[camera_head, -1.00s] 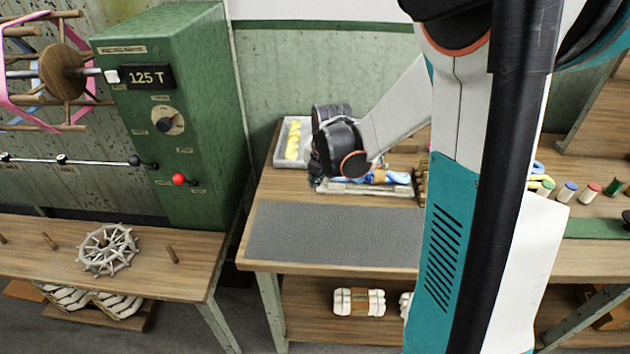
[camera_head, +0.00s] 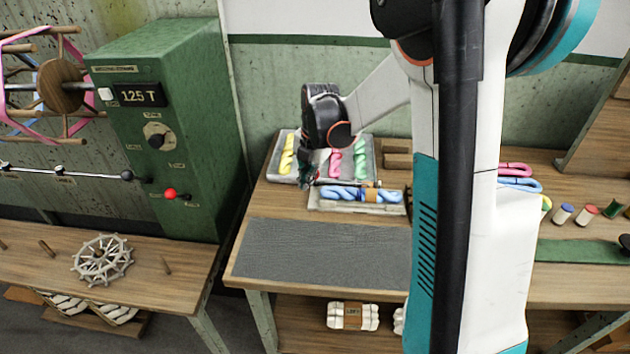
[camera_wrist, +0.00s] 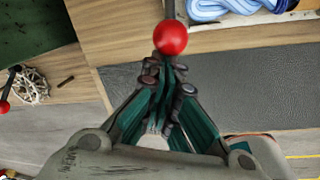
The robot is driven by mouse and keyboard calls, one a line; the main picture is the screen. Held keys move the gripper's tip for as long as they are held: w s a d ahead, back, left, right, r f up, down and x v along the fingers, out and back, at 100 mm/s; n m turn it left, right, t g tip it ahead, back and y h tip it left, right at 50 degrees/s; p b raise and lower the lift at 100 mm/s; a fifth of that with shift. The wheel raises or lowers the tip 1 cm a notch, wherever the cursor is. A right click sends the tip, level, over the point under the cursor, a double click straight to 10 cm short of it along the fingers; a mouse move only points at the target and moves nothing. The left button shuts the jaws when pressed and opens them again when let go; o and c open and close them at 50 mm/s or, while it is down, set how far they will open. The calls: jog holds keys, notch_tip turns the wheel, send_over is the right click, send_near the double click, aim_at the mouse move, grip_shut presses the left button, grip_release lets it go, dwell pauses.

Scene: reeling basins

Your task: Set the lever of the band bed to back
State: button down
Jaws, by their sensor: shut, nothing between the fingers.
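The band bed (camera_head: 330,205) is a pale tray on the bench holding a banded blue skein (camera_head: 350,193). In the wrist view the blue skein (camera_wrist: 225,8) shows at the top. A lever with a red ball knob (camera_wrist: 170,38) on a dark rod stands in front of my fingertips in the wrist view. My gripper (camera_wrist: 166,72) is shut and empty, its tips just below the red ball; I cannot tell whether they touch. In the head view my gripper (camera_head: 308,180) hangs at the bed's left end, and the red knob cannot be made out there.
A grey mat (camera_head: 320,252) lies clear at the bench front. A tray of coloured skeins (camera_head: 283,170) stands behind the bed. A green cabinet (camera_head: 170,120) with another red-knobbed lever (camera_head: 170,194) is at left. A spoked wheel (camera_head: 102,260) lies on the left table.

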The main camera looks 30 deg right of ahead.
jog(key=w+d+r+g+p, duration=0.1)
jog(key=w+d+r+p, duration=0.2)
jog(key=w, duration=0.7)
jog(key=shift+w+d+r+y+p, duration=0.15)
jog(key=shift+d+r+y+p, duration=0.25)
jog(key=shift+d+r, duration=1.1)
jog(key=shift+d+f, duration=0.55)
jog(key=shift+f, duration=0.05)
